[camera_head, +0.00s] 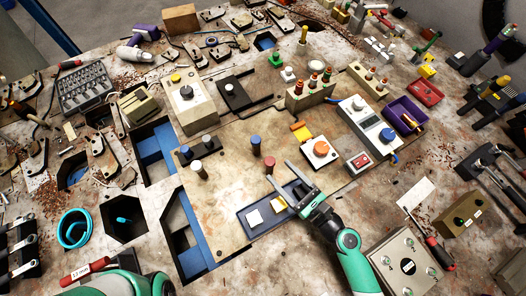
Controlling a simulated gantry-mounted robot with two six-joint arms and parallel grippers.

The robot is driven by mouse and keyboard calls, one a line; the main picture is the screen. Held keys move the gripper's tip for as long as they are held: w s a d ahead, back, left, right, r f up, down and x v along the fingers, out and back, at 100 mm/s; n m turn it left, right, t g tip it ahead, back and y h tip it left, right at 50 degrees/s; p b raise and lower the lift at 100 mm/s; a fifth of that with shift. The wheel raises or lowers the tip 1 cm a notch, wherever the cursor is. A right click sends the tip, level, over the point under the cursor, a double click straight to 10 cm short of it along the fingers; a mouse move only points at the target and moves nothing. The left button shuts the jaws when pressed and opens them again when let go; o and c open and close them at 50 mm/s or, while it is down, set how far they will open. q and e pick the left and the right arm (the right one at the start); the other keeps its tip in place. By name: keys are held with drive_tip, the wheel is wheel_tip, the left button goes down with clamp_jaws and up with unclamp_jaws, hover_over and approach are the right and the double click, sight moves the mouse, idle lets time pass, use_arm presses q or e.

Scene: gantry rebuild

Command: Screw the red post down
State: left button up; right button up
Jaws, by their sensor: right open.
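The red post (269,164) stands upright on the tan board (228,195), right of the board's middle. A blue-topped post (256,147) stands just behind it. My right gripper (278,171) comes in from the lower right with its two fingers spread. Its fingertips are close to the red post, one near its base and one to its right. I cannot tell whether they touch it. The jaws hold nothing visible. The post's thread is hidden. A part of my left arm shows at the bottom left, but its gripper is out of the frame.
A blue tray (245,229) with a white and a yellow block lies under the right gripper. An orange-knobbed white box (319,152) stands close on the right. A teal bowl (74,228) lies left. The board's front left is bare.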

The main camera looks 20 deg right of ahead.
drive_tip(key=x, duration=0.8)
drive_tip(key=shift+w, duration=0.4)
drive_tip(key=shift+a, duration=0.1)
drive_tip(key=shift+c, duration=0.2)
clamp_jaws()
